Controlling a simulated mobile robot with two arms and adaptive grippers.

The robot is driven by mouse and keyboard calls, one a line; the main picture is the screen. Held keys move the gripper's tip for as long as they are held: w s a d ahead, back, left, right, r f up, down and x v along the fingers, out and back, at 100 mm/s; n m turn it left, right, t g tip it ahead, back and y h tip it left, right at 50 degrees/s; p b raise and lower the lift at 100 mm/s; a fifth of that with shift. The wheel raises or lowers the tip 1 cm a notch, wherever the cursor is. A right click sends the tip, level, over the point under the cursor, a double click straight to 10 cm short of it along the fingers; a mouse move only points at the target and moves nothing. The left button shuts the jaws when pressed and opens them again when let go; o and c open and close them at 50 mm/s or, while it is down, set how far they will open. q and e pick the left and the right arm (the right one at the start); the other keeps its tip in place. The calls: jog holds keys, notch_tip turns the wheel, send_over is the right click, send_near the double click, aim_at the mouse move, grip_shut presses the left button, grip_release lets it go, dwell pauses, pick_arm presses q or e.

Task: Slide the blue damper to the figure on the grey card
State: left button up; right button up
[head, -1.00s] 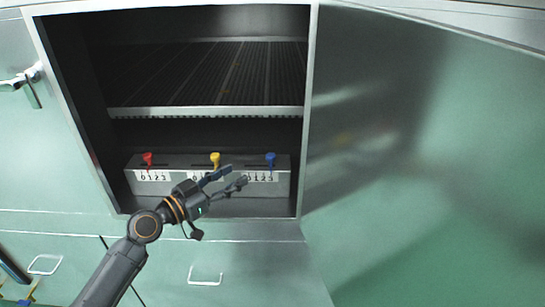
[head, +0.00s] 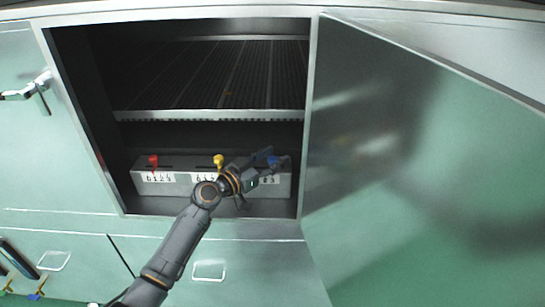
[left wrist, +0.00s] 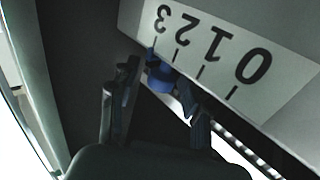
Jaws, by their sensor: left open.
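The blue damper (head: 273,160) is the rightmost knob on the grey control box inside the open cabinet. In the left wrist view the blue damper (left wrist: 160,77) stands by a white scale (left wrist: 225,50) marked 0 to 3, with its pointer by the 3 end. My left gripper (head: 267,163) is open at the damper. In the left wrist view its fingers (left wrist: 158,82) lie on either side of the knob; I cannot tell whether they touch it. The gripper covers part of this scale in the head view. I cannot make out a grey card. My right gripper is out of view.
The red knob (head: 153,160) and yellow knob (head: 218,160) stand on the same box (head: 150,186), left of the blue one. A ribbed shelf (head: 205,114) lies above. The open cabinet door (head: 420,170) stands to the right.

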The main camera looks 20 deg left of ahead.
aim_at(258, 168)
pick_arm(q)
grip_shut()
jog(key=a+b, duration=0.1)
jog(key=a, duration=0.1)
jog(key=s+a+b, duration=0.1)
jog(key=a+b, duration=0.1)
jog(key=shift+s+f+b, duration=0.1)
jog(key=shift+b, duration=0.2)
grip_release()
jog(key=v, duration=1.2)
dwell(0.4)
